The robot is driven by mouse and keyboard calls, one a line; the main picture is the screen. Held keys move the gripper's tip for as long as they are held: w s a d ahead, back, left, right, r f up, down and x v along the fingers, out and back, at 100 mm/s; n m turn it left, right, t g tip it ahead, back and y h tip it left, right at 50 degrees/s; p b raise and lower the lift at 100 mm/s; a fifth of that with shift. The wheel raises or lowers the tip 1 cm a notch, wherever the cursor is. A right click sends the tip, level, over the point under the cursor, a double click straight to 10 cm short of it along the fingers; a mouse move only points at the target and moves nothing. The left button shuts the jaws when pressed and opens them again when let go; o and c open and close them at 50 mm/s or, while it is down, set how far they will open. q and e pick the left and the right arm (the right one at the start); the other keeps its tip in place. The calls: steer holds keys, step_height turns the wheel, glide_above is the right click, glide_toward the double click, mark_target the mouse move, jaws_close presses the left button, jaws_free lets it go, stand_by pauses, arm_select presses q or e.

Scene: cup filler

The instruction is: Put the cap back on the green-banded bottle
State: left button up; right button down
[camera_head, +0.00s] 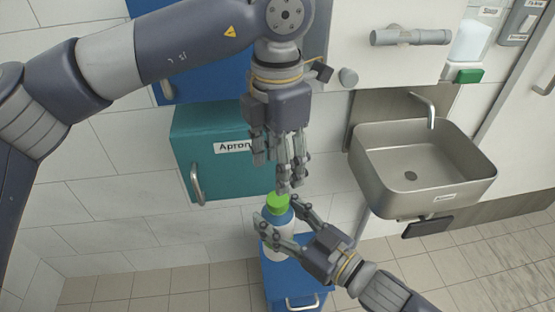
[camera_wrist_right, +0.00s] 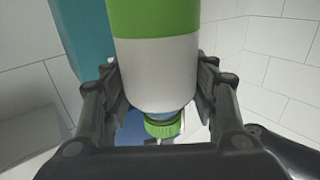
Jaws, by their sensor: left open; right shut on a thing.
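The green-banded bottle (camera_head: 275,238) is held by my right gripper (camera_head: 277,212), which comes in from the lower right. Its white body and wide green band show close up in the right wrist view (camera_wrist_right: 158,70), between the fingers. A green ribbed cap (camera_wrist_right: 165,126) shows past the bottle's rounded white end in the right wrist view. Green also tops the bottle in the head view (camera_head: 278,201); I cannot tell whether it is a cap or bottle surface. My left gripper (camera_head: 287,186) is open, fingers pointing down, just above the bottle. I see nothing between its fingers.
A blue cabinet (camera_head: 312,284) stands below the bottle. A teal cabinet labelled Apron (camera_head: 207,168) hangs on the tiled wall behind and to the left. A steel sink (camera_head: 372,182) with a tap (camera_head: 431,108) is at the right. The floor in front is clear.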

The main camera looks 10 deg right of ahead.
mark_target(278, 199)
arm_select(q)
step_height(278, 199, down, 8)
steer(key=shift+f, duration=0.1)
stand_by(0.4)
steer(key=c, duration=1.2)
steer(key=shift+o, duration=0.2)
steer(key=o, duration=1.2)
steer(key=shift+o, duration=0.2)
steer(key=shift+r, duration=0.2)
step_height(278, 199, up, 12)
